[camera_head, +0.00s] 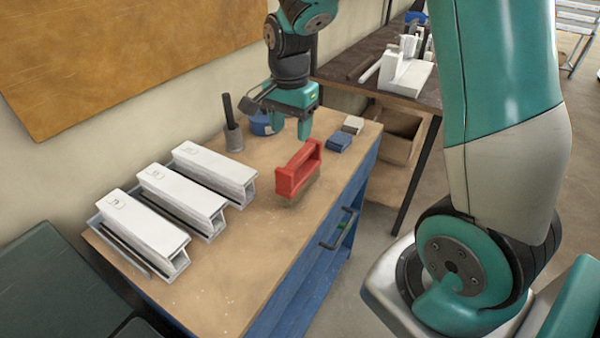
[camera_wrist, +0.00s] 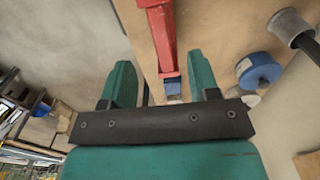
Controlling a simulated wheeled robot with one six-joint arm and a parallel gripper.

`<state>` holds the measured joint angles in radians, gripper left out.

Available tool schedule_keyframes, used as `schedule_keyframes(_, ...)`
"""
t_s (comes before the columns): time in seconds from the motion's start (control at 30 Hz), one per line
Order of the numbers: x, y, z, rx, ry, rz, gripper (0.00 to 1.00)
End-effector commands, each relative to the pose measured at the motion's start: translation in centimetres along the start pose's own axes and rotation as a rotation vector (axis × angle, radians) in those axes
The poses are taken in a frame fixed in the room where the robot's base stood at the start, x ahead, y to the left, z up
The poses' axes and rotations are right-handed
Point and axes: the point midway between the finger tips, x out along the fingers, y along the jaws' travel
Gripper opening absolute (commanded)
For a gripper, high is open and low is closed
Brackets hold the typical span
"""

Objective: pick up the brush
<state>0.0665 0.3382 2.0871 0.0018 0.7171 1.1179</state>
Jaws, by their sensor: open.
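The brush (camera_head: 299,169) has a red block-shaped body with a handle on top and brownish bristles below. It stands on the wooden workbench top (camera_head: 240,265), near the middle of the bench. In the wrist view the red brush (camera_wrist: 161,38) shows at the top centre, beyond and between the fingers. My gripper (camera_head: 291,124) is teal, open and empty. In the head view it is above the bench, behind the brush and apart from it. The open fingers also show in the wrist view (camera_wrist: 161,80).
Several white profiles, including this one (camera_head: 215,170), lie on the bench's left. A grey cup (camera_head: 234,139) with a dark rod and a blue roll (camera_head: 261,124) stand at the back. Blue (camera_head: 339,142) and pale (camera_head: 353,125) blocks lie right of the brush. The front bench top is clear.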

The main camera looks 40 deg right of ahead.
Motion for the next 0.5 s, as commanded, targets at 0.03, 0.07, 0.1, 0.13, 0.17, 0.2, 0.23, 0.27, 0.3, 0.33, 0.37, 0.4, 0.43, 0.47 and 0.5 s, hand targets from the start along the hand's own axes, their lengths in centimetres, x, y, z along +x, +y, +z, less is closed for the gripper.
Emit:
schedule_keyframes(0.03, 1.3, 0.1, 0.1, -0.001, -0.004, 0.007, 0.55)
schedule_keyframes(0.07, 1.9, 0.1, 0.1, -0.001, -0.004, 0.007, 0.55)
schedule_keyframes(0.1, 2.8, 0.1, 0.1, -0.001, -0.004, 0.006, 0.55)
schedule_keyframes(0.13, 3.5, 0.1, 0.1, -0.001, -0.004, 0.006, 0.55)
schedule_keyframes(0.17, 4.1, 0.1, 0.1, -0.002, -0.003, 0.005, 0.55)
schedule_keyframes(0.2, 4.9, 0.1, 0.1, -0.002, -0.004, 0.005, 0.55)
schedule_keyframes(0.23, 5.4, 0.2, 0.1, -0.002, -0.003, 0.004, 0.55)
schedule_keyframes(0.27, 5.9, 0.1, 0.0, -0.002, -0.003, 0.004, 0.55)
schedule_keyframes(0.3, 6.4, 0.1, 0.0, -0.002, -0.003, 0.003, 0.55)
schedule_keyframes(0.33, 6.8, 0.1, 0.0, -0.002, -0.002, 0.002, 0.55)
schedule_keyframes(0.37, 7.0, 0.1, 0.0, -0.002, -0.002, 0.001, 0.55)
schedule_keyframes(0.4, 7.2, 0.1, 0.0, -0.003, -0.002, 0.0, 0.55)
schedule_keyframes(0.43, 7.4, 0.1, 0.0, -0.003, -0.001, 0.0, 0.55)
schedule_keyframes(0.47, 7.5, 0.1, 0.0, -0.003, -0.001, 0.0, 0.55)
schedule_keyframes(0.5, 7.8, 0.1, 0.0, -0.003, -0.002, 0.0, 0.55)
